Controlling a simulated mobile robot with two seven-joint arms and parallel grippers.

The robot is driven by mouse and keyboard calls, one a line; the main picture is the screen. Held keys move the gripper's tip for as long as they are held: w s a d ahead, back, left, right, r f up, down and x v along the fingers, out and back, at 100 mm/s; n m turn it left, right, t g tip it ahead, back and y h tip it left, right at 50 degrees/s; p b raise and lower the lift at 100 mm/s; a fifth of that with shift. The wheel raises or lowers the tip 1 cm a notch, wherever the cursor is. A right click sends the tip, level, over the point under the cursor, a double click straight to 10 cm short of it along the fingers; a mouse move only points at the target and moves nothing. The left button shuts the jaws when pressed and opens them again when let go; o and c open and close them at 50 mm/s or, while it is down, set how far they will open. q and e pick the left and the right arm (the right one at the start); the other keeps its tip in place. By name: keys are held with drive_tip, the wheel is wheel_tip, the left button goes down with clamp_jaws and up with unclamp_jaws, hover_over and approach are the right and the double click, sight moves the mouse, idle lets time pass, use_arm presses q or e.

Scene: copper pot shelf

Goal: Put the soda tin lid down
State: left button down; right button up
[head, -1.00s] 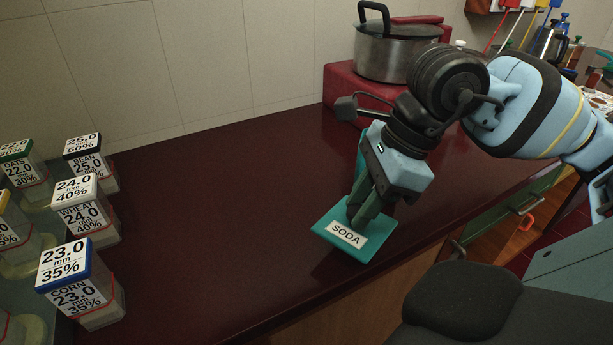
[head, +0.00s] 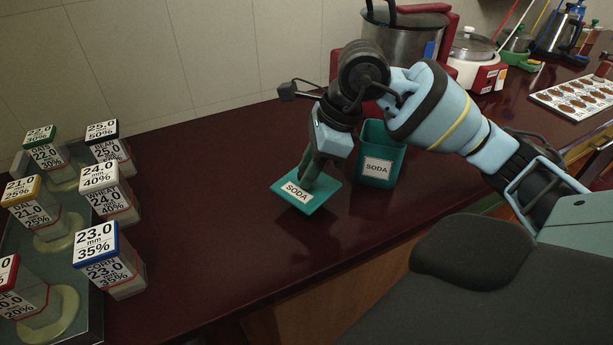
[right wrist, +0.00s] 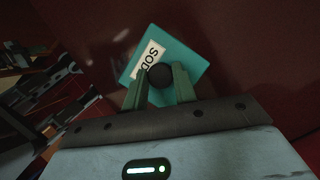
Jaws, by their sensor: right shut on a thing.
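The teal soda tin lid (head: 322,200), with a white SODA label, is in the middle of the head view, left of the teal soda tin. My right gripper (head: 309,174) is shut on it from above. In the right wrist view the lid (right wrist: 190,52) lies beyond the fingers, which close on its round dark knob (right wrist: 160,76). I cannot tell whether the lid touches the counter. The soda tin (head: 380,150) stands open on the counter, partly behind my right arm. My left gripper is not in view.
The dark red counter (head: 215,240) is clear left of and in front of the lid. Several labelled grain containers stand on a tray at the left, including a blue-topped corn one (head: 105,265). A steel pot (head: 405,42) and a white cooker (head: 480,70) stand at the back.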

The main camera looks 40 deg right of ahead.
drive_tip(key=shift+w, duration=0.1)
drive_tip(key=shift+w, duration=0.25)
wheel_tip(320, 180, down, 4)
drive_tip(key=shift+r, duration=0.2)
drive_tip(key=shift+w, duration=0.1)
drive_tip(key=shift+f, duration=0.2)
drive_tip(key=o, duration=1)
drive_tip(key=shift+c, duration=0.2)
